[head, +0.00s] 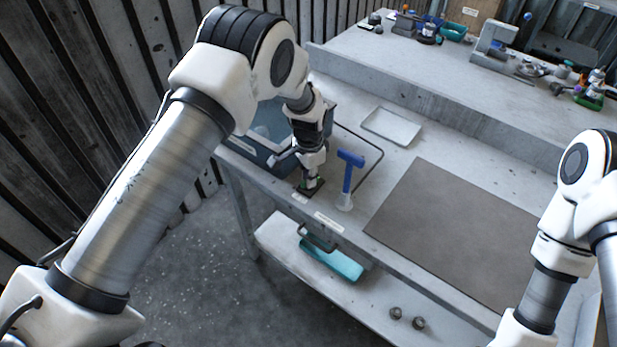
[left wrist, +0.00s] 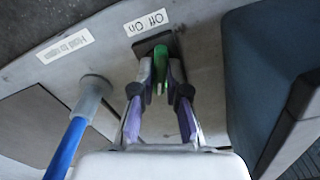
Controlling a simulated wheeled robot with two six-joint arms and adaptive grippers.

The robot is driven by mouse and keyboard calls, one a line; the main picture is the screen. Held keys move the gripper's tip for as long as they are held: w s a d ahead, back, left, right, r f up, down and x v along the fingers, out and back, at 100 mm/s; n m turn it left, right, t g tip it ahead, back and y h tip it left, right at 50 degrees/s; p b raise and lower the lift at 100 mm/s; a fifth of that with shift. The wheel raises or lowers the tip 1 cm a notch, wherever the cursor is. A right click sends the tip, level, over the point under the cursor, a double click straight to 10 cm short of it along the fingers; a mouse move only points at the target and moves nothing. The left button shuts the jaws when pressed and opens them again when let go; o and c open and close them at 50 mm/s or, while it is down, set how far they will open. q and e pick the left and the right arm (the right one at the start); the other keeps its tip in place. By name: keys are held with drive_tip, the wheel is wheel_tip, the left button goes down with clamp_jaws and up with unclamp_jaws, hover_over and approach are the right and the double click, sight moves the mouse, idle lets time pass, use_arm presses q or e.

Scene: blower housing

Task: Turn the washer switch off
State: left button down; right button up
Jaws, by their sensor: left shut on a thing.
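The washer switch is a small dark plate (left wrist: 152,43) with a green lever (left wrist: 160,62), beside a white label (left wrist: 146,22) reading "On" and "Off". In the head view its dark base (head: 316,187) lies near the bench's front edge. My left gripper (left wrist: 160,78) points down at the switch, its fingers closed on either side of the green lever; it also shows in the head view (head: 309,178). The fingers hide part of the lever, and I cannot tell which way it is set. My right arm shows at the right, but its gripper is out of view.
A blue-headed tool (head: 349,165) stands right of the switch; its blue shaft (left wrist: 66,145) is close to my left gripper. A dark tub (head: 243,149) lies behind left. A grey mat (head: 460,230) and white tray (head: 392,126) lie right. A teal object (head: 332,260) sits on the lower shelf.

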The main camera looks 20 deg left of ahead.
use_arm(q)
drive_tip(key=n, duration=0.1)
drive_tip(key=n+b, duration=0.1)
drive_tip(key=n, duration=0.1)
drive_tip(key=n+b, duration=0.1)
drive_tip(key=n, duration=0.1)
drive_tip(key=shift+s+f, duration=0.1)
drive_tip(key=shift+f, duration=0.2)
drive_tip(key=n+b, duration=0.1)
drive_tip(key=n, duration=0.4)
drive_tip(key=shift+r+n, duration=0.1)
drive_tip(key=shift+n, duration=0.2)
drive_tip(key=c, duration=1.2)
unclamp_jaws()
drive_tip(key=shift+w, duration=0.2)
wheel_tip(320, 180, up, 12)
drive_tip(key=shift+f, duration=0.1)
